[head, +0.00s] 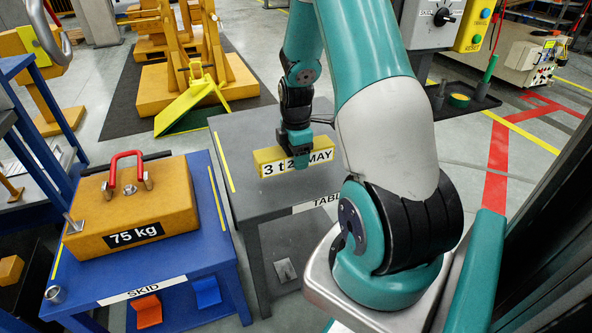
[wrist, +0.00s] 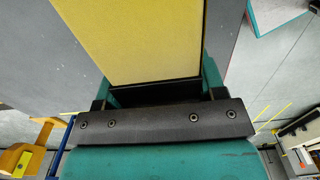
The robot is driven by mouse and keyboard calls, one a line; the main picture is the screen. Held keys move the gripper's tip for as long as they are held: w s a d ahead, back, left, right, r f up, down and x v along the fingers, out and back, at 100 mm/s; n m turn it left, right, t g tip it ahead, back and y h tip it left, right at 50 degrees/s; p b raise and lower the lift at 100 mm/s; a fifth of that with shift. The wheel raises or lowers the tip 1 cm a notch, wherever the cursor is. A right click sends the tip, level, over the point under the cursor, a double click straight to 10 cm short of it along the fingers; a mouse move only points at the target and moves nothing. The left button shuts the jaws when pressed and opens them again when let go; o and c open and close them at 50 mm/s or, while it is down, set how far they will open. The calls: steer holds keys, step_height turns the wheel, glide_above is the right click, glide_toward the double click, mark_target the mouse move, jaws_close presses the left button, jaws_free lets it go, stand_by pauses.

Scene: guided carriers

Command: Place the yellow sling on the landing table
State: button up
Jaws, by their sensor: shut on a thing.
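The yellow sling (head: 266,154) is a yellow block-like bundle with a white label whose readable part says "3 t" and "MAY". My gripper (head: 300,150) is shut on it and covers part of the label. In the wrist view the sling's yellow face (wrist: 150,40) fills the space between the two fingers. The landing table (head: 240,190) is grey, with a partly hidden "TABLE" label on its front edge and a yellow line along its left side. The sling is over the table's top; I cannot tell whether it touches the surface.
A blue skid (head: 205,255) stands close to the table's left, bearing an orange 75 kg weight (head: 170,205) with a red shackle. A yellow frame with a green-edged ramp (head: 190,105) is behind. My arm hides the table's right side. Bare tabletop shows left of the sling.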

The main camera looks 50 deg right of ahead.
mark_target(296, 176)
steer(key=shift+f+b, duration=0.4)
steer(key=shift+f, duration=1.8)
steer(key=shift+f, duration=0.15)
steer(key=o, duration=1.6)
